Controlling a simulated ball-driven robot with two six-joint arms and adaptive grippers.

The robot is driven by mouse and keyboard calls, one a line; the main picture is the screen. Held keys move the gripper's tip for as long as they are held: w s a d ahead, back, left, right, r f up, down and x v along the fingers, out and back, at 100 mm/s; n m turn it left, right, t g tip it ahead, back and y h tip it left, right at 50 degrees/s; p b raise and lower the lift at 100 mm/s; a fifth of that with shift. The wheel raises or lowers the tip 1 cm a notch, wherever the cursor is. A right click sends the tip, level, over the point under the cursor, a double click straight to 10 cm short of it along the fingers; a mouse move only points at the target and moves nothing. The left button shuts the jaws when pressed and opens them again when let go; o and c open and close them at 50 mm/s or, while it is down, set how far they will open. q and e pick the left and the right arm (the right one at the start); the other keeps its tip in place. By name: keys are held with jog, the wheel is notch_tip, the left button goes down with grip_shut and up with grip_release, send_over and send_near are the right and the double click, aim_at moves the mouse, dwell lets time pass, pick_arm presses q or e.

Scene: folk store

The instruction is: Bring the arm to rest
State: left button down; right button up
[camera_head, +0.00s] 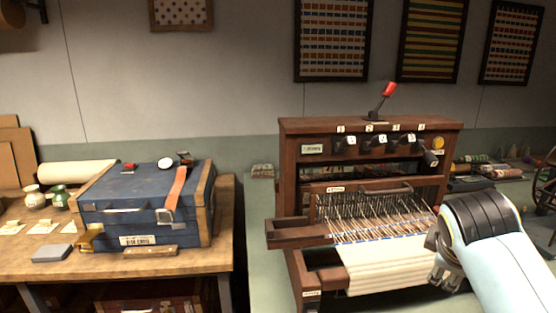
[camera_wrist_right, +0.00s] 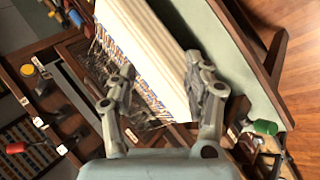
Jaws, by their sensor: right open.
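My right arm comes in from the lower right of the head view. Its gripper (camera_head: 440,272) is partly hidden behind the wrist, beside the right side of the wooden loom (camera_head: 372,126). In the right wrist view, the gripper (camera_wrist_right: 160,88) is open, with its two fingers apart and nothing held between them. The loom's cream cloth (camera_wrist_right: 150,50) and its threads lie beyond the fingers; I cannot tell whether they touch. The cloth also shows in the head view (camera_head: 385,268). My left gripper is in neither view.
A blue chest (camera_head: 130,215) stands on the wooden table (camera_head: 200,262) at left. A red-tipped lever (camera_head: 386,92) rises from the loom's top. Rolls and spools (camera_head: 475,165) lie behind the loom at right. A green-ended spool (camera_wrist_right: 264,128) is near the gripper's right in the wrist view.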

jog(key=s+a+f+m+g+y, duration=0.15)
jog(key=s+m, duration=0.35)
jog(key=s, duration=0.9)
jog(key=s+a+f+m+g+y, duration=0.15)
jog(key=s+m, duration=0.25)
jog(key=s, duration=1)
notch_tip(320, 180, down, 36)
jog(key=s+d+g+b, duration=0.1)
jog(key=s+d+b, duration=0.1)
jog(key=b, duration=0.9)
jog(key=s+f+b, duration=0.4)
jog(key=s+f, duration=0.5)
jog(key=f, duration=0.3)
jog(key=s+d+f+g+b, duration=0.1)
jog(key=s+f+b, duration=0.3)
jog(key=s+f, duration=0.5)
notch_tip(320, 180, down, 4)
jog(key=shift+s+m+g+y+b, duration=0.3)
jog(key=shift+s+m, duration=0.05)
jog(key=shift+m, duration=0.05)
